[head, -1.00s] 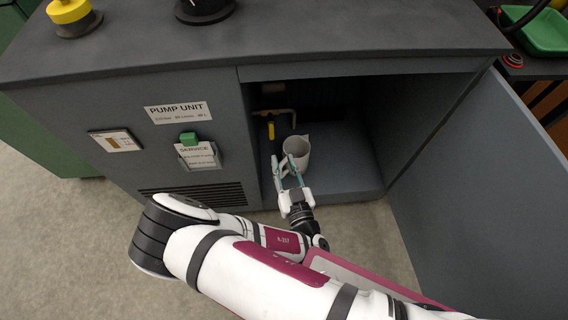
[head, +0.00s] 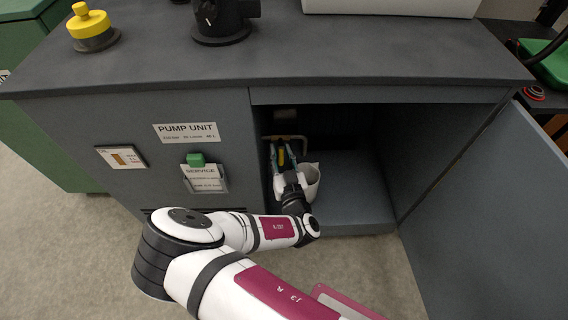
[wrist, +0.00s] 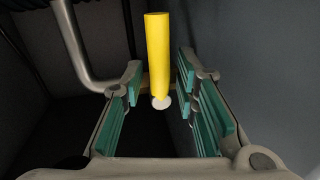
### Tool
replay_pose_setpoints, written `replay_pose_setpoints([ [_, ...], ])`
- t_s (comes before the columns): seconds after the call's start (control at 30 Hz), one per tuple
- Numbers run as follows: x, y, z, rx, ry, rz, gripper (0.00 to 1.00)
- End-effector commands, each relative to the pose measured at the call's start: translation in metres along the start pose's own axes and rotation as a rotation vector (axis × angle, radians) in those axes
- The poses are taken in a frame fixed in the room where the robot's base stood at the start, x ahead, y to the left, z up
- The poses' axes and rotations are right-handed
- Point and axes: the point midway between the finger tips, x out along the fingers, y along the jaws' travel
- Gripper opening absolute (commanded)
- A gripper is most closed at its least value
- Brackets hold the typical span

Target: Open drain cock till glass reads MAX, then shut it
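The drain cock's yellow lever (wrist: 158,55) stands between my open fingers in the wrist view, with a pale round end and a brass-coloured part behind it. In the wrist view my gripper (wrist: 160,82) is open, with gaps visible on both sides of the lever. A white jug (head: 313,181) stands upright on the cabinet floor, just right of my gripper, which partly covers it. The level glass (head: 122,157) on the front panel has a brownish-orange band; its marks are too small to read.
A bent grey pipe (wrist: 80,50) runs left of the lever, and a grey cabinet wall (wrist: 255,60) is close on the right. The cabinet door (head: 480,220) hangs open at right. The cabinet floor (head: 350,190) right of the jug is clear.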

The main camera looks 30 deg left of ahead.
Motion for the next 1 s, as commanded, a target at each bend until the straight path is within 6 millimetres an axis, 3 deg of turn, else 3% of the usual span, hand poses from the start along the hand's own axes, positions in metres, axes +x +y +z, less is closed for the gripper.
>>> replay_pose_setpoints([
  [0.33, 0.0043, 0.0000, -0.0003, 0.000, 0.000, 0.000, 0.28],
  [0.37, 0.0042, 0.0000, -0.0003, 0.000, 0.000, 0.000, 0.26],
  [0.47, 0.0041, 0.0000, -0.0003, 0.000, 0.000, 0.000, 0.03],
  [0.5, 0.0041, 0.0001, -0.0002, 0.000, 0.000, 0.000, 0.00],
  [1.0, 0.0037, 0.0016, 0.0000, 0.000, -0.001, 0.003, 0.00],
])
